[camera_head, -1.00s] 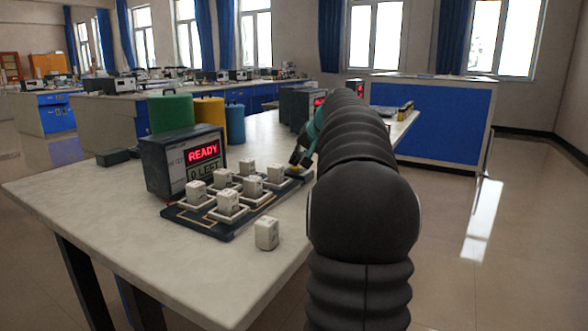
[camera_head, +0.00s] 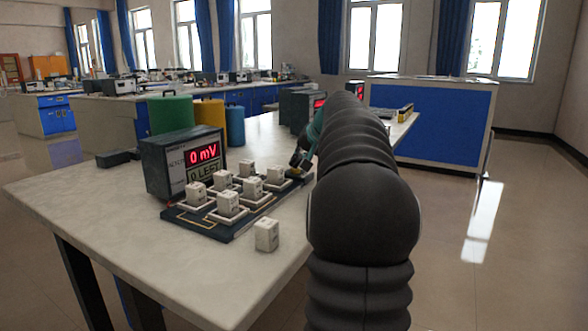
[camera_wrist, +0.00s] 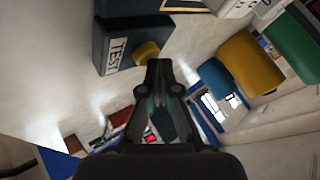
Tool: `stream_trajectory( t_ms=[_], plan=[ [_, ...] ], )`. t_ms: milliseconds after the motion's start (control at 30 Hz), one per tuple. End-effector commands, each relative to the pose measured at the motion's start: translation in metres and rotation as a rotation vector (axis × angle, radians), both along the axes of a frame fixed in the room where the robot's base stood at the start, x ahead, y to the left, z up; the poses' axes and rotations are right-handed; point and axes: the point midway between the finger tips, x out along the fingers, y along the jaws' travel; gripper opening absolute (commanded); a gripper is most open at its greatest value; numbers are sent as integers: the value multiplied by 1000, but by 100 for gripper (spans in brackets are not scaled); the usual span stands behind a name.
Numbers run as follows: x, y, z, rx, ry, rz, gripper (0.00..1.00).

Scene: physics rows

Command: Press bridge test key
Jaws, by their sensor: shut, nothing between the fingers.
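The test key is a yellow round button (camera_wrist: 146,50) on a dark box (camera_wrist: 118,42) labelled TEST, in the wrist view. My gripper (camera_wrist: 158,66) is shut and empty, its tips right at the button's edge; I cannot tell for sure whether they touch it. In the head view my gripper (camera_head: 303,158) is at the far right end of the dark board (camera_head: 215,227), mostly hidden by my arm, and the key is hardly visible there. The meter (camera_head: 160,168) beside the board shows a red "0 mV" readout (camera_head: 203,155).
Several white blocks stand on the board, such as one at its front (camera_head: 228,203). A loose white block (camera_head: 266,235) is on the table (camera_head: 110,210) near the front edge. Green (camera_head: 170,114), yellow (camera_head: 209,112) and blue (camera_head: 235,124) cylinders stand behind the meter.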

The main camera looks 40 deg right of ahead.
Motion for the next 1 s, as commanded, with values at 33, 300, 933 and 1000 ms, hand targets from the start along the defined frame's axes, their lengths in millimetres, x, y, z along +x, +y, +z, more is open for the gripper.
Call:
stream_trajectory(
  t_ms=[33,300,933,1000],
  plan=[
    [0,0,4,0,0,0,0],
    [0,0,14,0,0,0,0],
    [0,0,39,-1,-1,-1,0],
    [0,0,44,0,0,0,0]
  ],
)
